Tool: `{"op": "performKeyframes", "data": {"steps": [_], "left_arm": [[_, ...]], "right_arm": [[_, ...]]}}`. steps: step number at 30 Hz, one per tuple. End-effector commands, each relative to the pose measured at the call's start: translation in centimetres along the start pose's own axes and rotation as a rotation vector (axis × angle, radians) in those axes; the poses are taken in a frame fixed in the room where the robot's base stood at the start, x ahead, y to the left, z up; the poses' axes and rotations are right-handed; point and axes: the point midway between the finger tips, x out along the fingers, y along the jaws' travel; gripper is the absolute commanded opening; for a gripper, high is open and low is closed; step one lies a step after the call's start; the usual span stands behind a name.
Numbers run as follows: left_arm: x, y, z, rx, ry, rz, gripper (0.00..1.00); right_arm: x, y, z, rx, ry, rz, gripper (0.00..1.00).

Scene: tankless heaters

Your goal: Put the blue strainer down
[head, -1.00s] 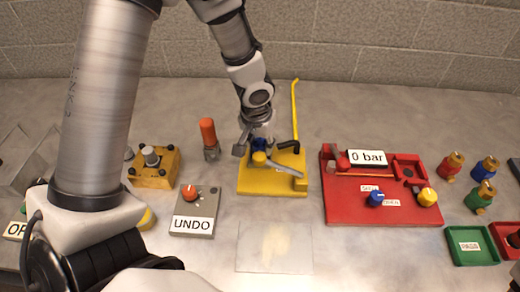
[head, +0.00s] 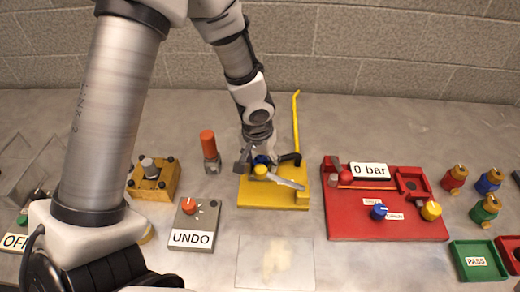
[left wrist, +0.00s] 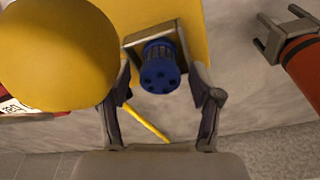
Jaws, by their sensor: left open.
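The blue strainer (head: 262,160) is at the yellow block (head: 262,198), mostly hidden by my left gripper in the head view. In the left wrist view the blue strainer (left wrist: 160,68) shows its round, holed end inside a square grey holder (left wrist: 150,42). My left gripper (left wrist: 163,85) is open, with one finger on each side of the strainer and visible gaps between. In the head view my left gripper (head: 258,156) is low over the block's back part. My right gripper is not in view.
A yellow knob with a grey lever (head: 285,180) is just in front of the gripper. A yellow rod (head: 296,125) rises behind. An orange-handled tool (head: 209,148) stands to the left. The red board (head: 385,222) is to the right. A flat clear plate (head: 275,262) lies in front.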

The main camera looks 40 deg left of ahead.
Motion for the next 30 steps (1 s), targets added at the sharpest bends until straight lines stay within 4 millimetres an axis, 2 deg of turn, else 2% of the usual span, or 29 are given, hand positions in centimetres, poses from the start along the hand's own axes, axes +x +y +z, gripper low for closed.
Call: {"op": "performKeyframes", "data": {"steps": [4,9,15,19,30], "left_arm": [[-3.4,0.0,-0.1,-0.001,0.003,0.001,0.64],[-7.9,0.0,-0.2,-0.001,0.006,0.001,0.64],[-11.4,0.0,-0.1,-0.001,0.003,0.000,0.64],[-12.1,0.0,0.0,-0.001,0.001,0.001,0.64],[-12.1,0.0,0.0,0.000,0.000,0.000,0.64]], "right_arm": [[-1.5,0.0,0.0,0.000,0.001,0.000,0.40],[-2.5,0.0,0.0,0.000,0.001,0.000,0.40],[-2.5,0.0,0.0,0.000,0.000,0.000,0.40],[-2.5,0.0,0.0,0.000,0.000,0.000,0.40],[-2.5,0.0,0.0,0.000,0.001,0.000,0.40]]}}
